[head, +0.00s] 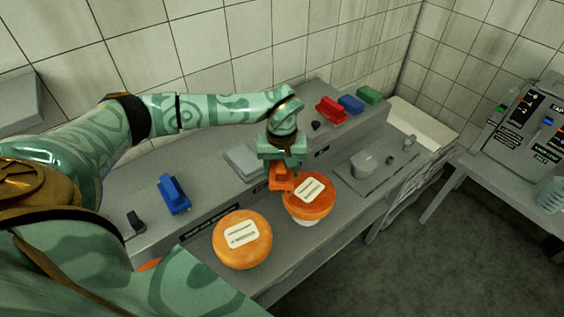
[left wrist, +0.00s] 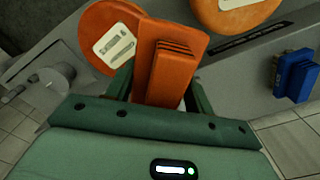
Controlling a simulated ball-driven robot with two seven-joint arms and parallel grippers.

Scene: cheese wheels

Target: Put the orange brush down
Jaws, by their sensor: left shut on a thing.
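The orange brush (head: 281,180) is clamped in my left gripper (head: 282,164), which points down over the counter. In the left wrist view the orange brush (left wrist: 168,62) sits between the two green fingers. It hangs beside the far orange cheese wheel (head: 308,203), which has a white label. I cannot tell whether the brush touches that wheel or the counter beneath. A second labelled cheese wheel (head: 242,240) stands nearer, to the left. My right gripper is not in view.
A blue brush (head: 173,195) lies on the raised shelf at left. A red brush (head: 331,110), another blue one (head: 351,103) and a green one (head: 368,95) are at the shelf's far end. A grey block (head: 242,159) lies between.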

